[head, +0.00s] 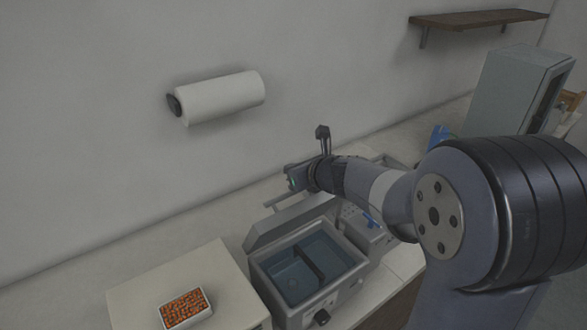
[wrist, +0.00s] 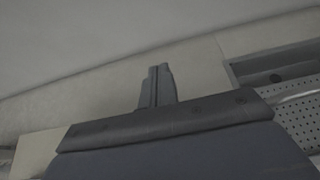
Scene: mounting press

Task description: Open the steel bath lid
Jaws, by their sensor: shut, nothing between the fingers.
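The steel bath (head: 318,284) stands on the bench in the head view. Its basin is uncovered, showing bluish liquid and a dark divider inside. The lid (head: 292,222) is raised and tilted up along the basin's back edge. My gripper (head: 290,180) is above and behind the lid, near the wall side; whether it touches the lid cannot be told. In the wrist view the fingers (wrist: 157,86) are together with nothing between them, over the pale bench. A thin light bar shows just below my gripper in the head view; what it belongs to is unclear.
A white tray of orange-brown pieces (head: 187,308) sits on a pale block (head: 228,285) left of the bath. A paper roll (head: 222,98) hangs on the wall. A grey cabinet (head: 514,90) stands at the right. A perforated panel (wrist: 300,108) shows in the wrist view.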

